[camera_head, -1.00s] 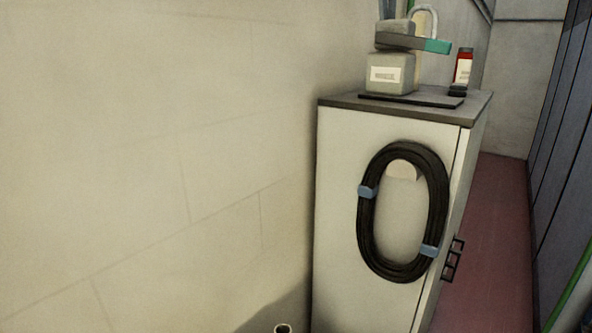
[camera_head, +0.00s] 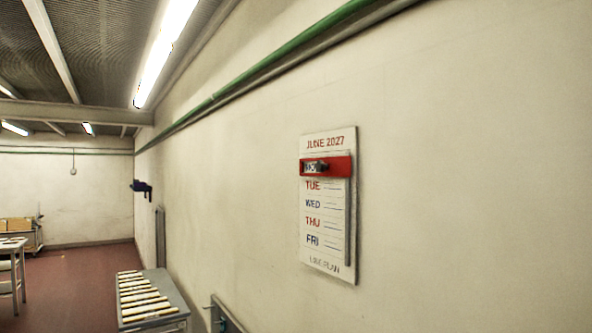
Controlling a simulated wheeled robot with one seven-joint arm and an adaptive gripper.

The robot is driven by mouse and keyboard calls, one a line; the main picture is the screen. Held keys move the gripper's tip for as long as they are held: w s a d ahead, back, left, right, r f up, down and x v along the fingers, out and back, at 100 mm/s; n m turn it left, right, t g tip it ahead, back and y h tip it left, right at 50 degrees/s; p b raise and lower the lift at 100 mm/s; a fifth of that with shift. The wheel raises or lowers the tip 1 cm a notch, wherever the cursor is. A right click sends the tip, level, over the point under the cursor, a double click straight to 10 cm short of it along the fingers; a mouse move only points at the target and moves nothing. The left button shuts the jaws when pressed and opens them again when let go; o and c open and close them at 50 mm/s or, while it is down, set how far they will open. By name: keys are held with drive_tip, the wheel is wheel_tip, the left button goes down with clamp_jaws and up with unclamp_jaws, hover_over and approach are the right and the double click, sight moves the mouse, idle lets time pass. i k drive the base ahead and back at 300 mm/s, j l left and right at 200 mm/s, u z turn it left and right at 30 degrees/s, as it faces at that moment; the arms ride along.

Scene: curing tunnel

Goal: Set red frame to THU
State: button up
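A white wall calendar (camera_head: 313,250) headed "JUNE 2027" hangs on the wall right of the picture's middle. It lists TUE, WED, THU and FRI down its face. The red frame (camera_head: 341,167) sits at the top row, above TUE, and its small window shows letters that look like MON. A grey vertical rail (camera_head: 348,225) runs down the calendar's right side below the frame. The THU row (camera_head: 313,222) is uncovered, third of the listed days below the frame. My gripper is not in view.
A conveyor-like table (camera_head: 150,298) with several pale bars stands low along the wall. A grey rail (camera_head: 228,318) shows at the bottom edge. Green pipe (camera_head: 290,48) runs high on the wall. Red floor (camera_head: 75,285) lies open at left, with a table (camera_head: 12,250) beyond.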

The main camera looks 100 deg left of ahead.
sight(334, 165)
drive_tip(key=u, duration=3.15)
